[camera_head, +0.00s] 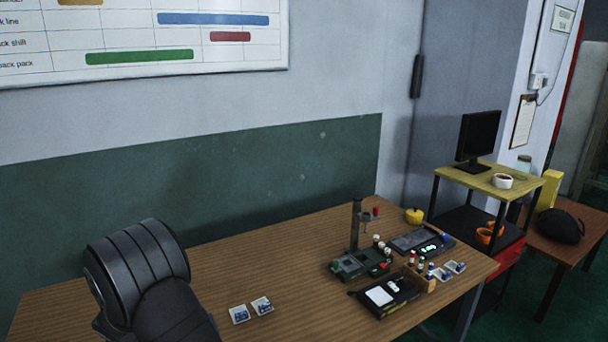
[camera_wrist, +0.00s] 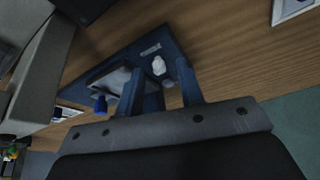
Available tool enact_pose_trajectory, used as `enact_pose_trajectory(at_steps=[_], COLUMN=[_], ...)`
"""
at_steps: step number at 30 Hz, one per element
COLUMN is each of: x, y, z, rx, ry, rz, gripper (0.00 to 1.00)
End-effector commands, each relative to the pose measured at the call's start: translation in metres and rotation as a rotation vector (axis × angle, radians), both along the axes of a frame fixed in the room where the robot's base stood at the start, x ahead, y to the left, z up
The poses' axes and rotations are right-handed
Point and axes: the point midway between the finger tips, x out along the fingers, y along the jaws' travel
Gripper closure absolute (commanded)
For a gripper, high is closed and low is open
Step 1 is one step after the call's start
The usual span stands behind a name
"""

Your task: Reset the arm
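My arm shows as a dark ribbed joint (camera_head: 140,270) at the lower left of the head view; my gripper is out of that view. In the wrist view my gripper (camera_wrist: 160,78) has two dark blue-grey fingers set apart, with nothing clearly held between them. A blue cap-like piece (camera_wrist: 100,104) is left of the fingers.
The wooden table (camera_head: 225,270) carries two small white trays (camera_head: 239,314) near its front. A post stand (camera_head: 356,228), a black box with a white pad (camera_head: 385,297) and small bottles crowd the right end. A shelf with a monitor (camera_head: 478,136) stands beyond. The table's middle-left is clear.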

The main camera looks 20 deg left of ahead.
Motion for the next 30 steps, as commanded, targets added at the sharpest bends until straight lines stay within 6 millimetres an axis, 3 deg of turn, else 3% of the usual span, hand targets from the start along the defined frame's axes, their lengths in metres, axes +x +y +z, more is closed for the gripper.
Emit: enact_pose_trajectory(at_steps=[9,18,30], x=[-0.002,-0.016,-0.018], y=[0.002,-0.004,-0.005], z=[0.003,0.038,0.043], rx=[0.001,0.001,0.000], ry=[0.001,0.001,0.002], rz=[-0.197,-0.190,-0.190], gripper=[0.65,0.65,0.65])
